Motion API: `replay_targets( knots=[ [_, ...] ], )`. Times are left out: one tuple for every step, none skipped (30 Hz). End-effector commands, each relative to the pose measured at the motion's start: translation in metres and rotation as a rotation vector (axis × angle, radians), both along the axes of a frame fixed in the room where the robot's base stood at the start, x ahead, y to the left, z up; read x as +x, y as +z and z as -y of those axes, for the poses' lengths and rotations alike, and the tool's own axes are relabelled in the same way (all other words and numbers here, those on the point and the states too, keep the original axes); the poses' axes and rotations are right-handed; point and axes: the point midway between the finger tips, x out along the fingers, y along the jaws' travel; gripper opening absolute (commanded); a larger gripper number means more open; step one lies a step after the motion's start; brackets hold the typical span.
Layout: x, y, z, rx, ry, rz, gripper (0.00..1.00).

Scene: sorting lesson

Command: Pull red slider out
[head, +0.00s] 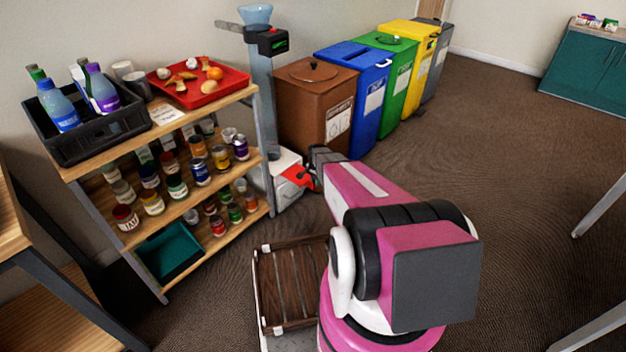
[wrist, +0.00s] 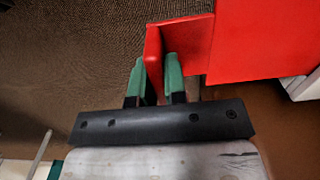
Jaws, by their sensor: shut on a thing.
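The red slider (head: 291,173) juts from a small white and grey machine (head: 286,198) on the floor beside the shelf. In the wrist view the red slider (wrist: 190,45) shows as a flat plate with a raised upright lip. My gripper (wrist: 160,62) has its two green fingertips on either side of that lip and is shut on it. In the head view my gripper (head: 316,181) is at the red slider, partly hidden by my arm. How far the slider stands out from the machine I cannot tell.
A wooden shelf (head: 210,172) with jars, a red tray (head: 190,97) and a black crate (head: 60,147) stands at left. Brown (head: 297,110), blue (head: 355,80), green, yellow and grey bins line the wall behind. Carpet at right is open.

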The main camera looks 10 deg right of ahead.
Motion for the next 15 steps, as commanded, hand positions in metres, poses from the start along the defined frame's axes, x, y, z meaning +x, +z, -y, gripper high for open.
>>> replay_targets(
  knots=[
    [0.0005, 0.0009, 0.0001, 0.001, 0.0, 0.001, 0.0],
    [0.0004, 0.0009, 0.0001, 0.001, 0.0, 0.001, 0.0],
    [0.0006, 0.0008, 0.0001, 0.001, 0.0, 0.001, 0.22],
    [0.0005, 0.0008, 0.0, 0.001, 0.0, 0.001, 0.32],
    [0.0005, 0.0008, 0.0, 0.001, 0.0, 0.001, 0.38],
    [0.0005, 0.0007, 0.0, 0.001, 0.0, 0.001, 0.38],
    [0.0004, 0.0006, -0.0001, 0.001, 0.0, 0.001, 0.38],
    [0.0004, 0.0006, -0.0001, 0.001, 0.0, 0.001, 0.38],
    [0.0005, 0.0005, -0.0001, 0.001, 0.0, 0.001, 0.38],
    [0.0005, 0.0004, -0.0001, 0.0, 0.0, 0.0, 0.38],
    [0.0005, 0.0004, -0.0002, 0.0, 0.0, 0.0, 0.38],
    [0.0005, 0.0005, -0.0002, 0.0, 0.0, 0.0, 0.38],
    [0.0005, 0.0009, -0.0002, 0.0, 0.0, 0.0, 0.38],
    [0.0003, 0.0017, -0.0002, 0.001, 0.0, 0.001, 0.38],
    [0.0002, 0.0036, -0.0002, 0.001, 0.0, 0.001, 0.38]
  ],
)
